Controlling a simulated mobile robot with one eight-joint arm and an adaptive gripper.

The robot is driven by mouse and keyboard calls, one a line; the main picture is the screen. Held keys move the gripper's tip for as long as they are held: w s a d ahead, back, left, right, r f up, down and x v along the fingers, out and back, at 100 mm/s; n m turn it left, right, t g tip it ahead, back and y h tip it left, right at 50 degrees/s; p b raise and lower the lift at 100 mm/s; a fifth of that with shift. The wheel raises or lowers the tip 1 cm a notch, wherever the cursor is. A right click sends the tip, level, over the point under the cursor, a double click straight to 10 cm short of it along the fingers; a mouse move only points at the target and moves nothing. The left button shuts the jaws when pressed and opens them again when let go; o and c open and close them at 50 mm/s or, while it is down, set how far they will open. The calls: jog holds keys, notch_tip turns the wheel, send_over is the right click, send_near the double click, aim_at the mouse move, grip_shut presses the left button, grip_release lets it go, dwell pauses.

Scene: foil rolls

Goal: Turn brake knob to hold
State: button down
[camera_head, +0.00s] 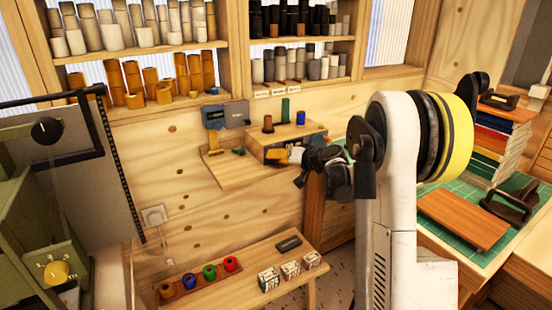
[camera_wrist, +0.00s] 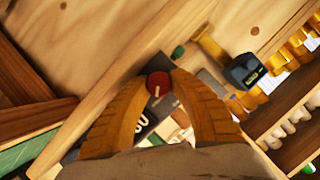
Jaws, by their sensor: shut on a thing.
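In the wrist view, a round red knob (camera_wrist: 157,86) with a short pale pointer line sits between the tips of my gripper (camera_wrist: 157,82). The two orange-brown fingers are shut on it, one on each side. The pointer line runs roughly up and down in that picture. A dark plate (camera_wrist: 141,124) with partly hidden white lettering lies below the knob; I cannot read a hold mark. In the head view, my gripper (camera_head: 277,156) reaches to the front of a small wooden box (camera_head: 318,132) on the wall bench; the red knob is hidden there.
A grey-blue device (camera_head: 214,116) stands on the wall bench left of the box; it also shows in the wrist view (camera_wrist: 244,72). Small rolls stand on the box. A black knob (camera_head: 46,130) and a yellow knob (camera_head: 56,272) are on machines at far left. Shelves of rolls (camera_head: 140,80) are above.

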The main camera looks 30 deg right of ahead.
jog(key=shift+m, duration=0.3)
dwell(0.4)
jog(key=c, duration=1.1)
grip_release()
jog(key=shift+s, duration=0.15)
jog(key=shift+s+d+r, duration=0.1)
jog(key=shift+s+d, duration=0.05)
jog(key=shift+s, duration=0.15)
jog(key=v, duration=0.7)
